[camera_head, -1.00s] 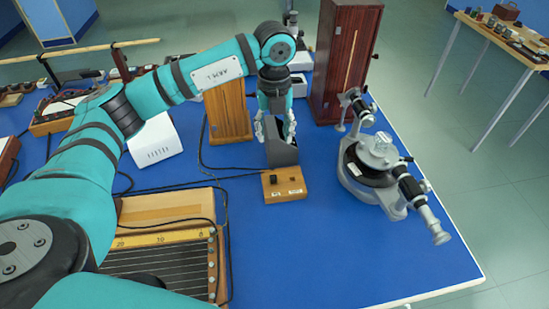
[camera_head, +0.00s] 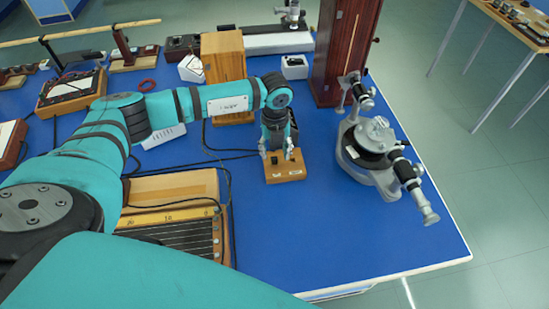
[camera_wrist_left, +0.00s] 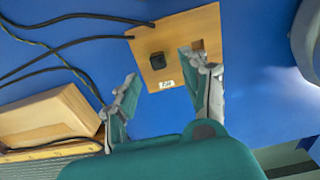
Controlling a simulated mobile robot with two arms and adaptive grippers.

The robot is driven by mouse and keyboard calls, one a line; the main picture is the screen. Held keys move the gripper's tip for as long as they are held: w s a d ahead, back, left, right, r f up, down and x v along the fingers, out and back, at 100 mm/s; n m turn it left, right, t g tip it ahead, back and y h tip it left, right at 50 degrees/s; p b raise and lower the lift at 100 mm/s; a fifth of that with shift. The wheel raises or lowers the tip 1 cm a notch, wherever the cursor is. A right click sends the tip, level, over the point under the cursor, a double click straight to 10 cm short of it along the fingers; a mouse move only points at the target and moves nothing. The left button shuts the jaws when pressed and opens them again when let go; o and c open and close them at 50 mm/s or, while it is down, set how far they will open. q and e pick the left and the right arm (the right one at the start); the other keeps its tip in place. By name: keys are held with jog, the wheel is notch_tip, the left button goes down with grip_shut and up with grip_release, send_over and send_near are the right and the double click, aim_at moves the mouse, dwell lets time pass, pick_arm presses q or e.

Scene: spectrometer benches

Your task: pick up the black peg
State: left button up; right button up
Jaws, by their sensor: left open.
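The black peg (camera_wrist_left: 157,61) is a small dark square stub standing in a wooden block (camera_wrist_left: 180,22). The block also has an empty-looking square hole (camera_wrist_left: 197,45) and a small white label. In the head view the block (camera_head: 287,176) lies on the blue bench, and the peg is hard to make out beside the fingers. My left gripper (camera_head: 277,155) points down over the block with its fingers apart. In the left wrist view the open fingers (camera_wrist_left: 158,65) straddle the peg's position, with nothing held. My right gripper is not in view.
A spectrometer (camera_head: 372,150) stands right of the block. A tall wooden case (camera_head: 345,50) and a lighter wooden box (camera_head: 222,70) stand behind. Black cables (camera_wrist_left: 70,43) run left of the block. The bench front right of the block is clear.

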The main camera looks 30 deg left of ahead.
aim_at(275, 160)
pick_arm(q)
notch_tip(275, 160, down, 3)
jog(key=shift+s+r+p, duration=0.1)
jog(key=shift+r+p, duration=0.1)
jog(key=shift+p, duration=0.1)
jog(key=shift+f, duration=0.5)
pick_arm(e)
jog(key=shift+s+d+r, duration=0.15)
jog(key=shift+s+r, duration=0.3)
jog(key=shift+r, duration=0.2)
pick_arm(q)
jog(key=shift+c, duration=1.1)
grip_shut()
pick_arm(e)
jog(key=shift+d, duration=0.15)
pick_arm(q)
jog(key=shift+r, duration=0.1)
